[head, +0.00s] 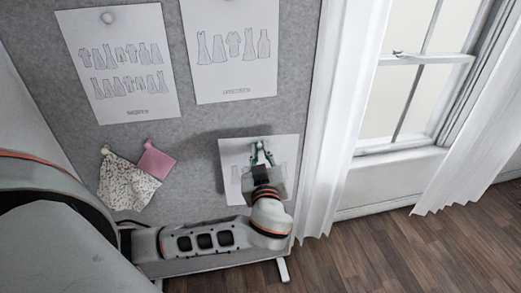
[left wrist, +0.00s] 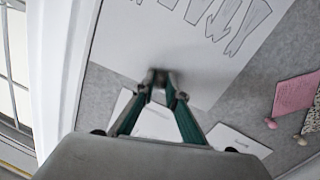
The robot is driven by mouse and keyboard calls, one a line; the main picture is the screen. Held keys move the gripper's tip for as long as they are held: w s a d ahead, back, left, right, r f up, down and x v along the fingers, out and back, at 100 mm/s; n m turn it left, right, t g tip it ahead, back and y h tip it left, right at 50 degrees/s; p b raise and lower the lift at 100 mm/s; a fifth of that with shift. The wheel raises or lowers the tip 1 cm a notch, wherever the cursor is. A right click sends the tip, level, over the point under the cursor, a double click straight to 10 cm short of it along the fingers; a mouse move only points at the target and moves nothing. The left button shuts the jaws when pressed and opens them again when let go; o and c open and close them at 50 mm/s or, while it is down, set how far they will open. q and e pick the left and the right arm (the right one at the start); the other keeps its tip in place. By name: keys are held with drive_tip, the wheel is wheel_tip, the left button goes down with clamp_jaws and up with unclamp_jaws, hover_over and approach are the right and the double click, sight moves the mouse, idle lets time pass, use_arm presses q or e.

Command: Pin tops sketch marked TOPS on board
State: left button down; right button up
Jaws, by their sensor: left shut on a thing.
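The sketch sheet (head: 230,183) is white with garment outlines and is at the lower right of the grey board, in front of its surface. Its label is hidden or unreadable. My left gripper (head: 257,147) is shut at the sheet's upper middle, its green fingers overlapping the paper. In the left wrist view, the closed fingertips (left wrist: 162,78) meet near the sheet's edge, and the sketch (left wrist: 150,38) fills the top. What exactly is pinched between the tips is hidden. I cannot tell whether the sheet touches the board (head: 195,125). My right gripper is not in view.
Two other sketch sheets (head: 120,68) (head: 232,45) hang higher on the board. A speckled fabric swatch (head: 127,182) and a pink one (head: 154,160) hang at left on round-headed pins. A white curtain (head: 338,110) and a window (head: 425,75) are just right of the board.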

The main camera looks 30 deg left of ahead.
sight(254, 126)
use_arm(q)
drive_tip(key=shift+w+a+r+n+g+y, duration=0.3)
drive_tip(key=shift+w+a+g+y, duration=0.1)
drive_tip(key=shift+w+y, duration=0.15)
drive_tip(key=shift+b+x, duration=0.55)
drive_tip(key=shift+x, duration=1.9)
drive_tip(key=shift+w+a+r, duration=0.15)
drive_tip(key=shift+w+a, duration=0.35)
drive_tip(key=shift+a, duration=0.3)
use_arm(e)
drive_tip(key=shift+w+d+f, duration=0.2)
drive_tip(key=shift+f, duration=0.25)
use_arm(q)
drive_tip(key=shift+a, duration=0.1)
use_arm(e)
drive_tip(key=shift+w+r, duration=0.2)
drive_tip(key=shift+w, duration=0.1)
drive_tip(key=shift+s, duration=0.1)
use_arm(q)
drive_tip(key=shift+w, duration=0.15)
drive_tip(key=c, duration=2)
unclamp_jaws()
drive_tip(key=shift+a, duration=0.1)
drive_tip(key=shift+o, duration=0.2)
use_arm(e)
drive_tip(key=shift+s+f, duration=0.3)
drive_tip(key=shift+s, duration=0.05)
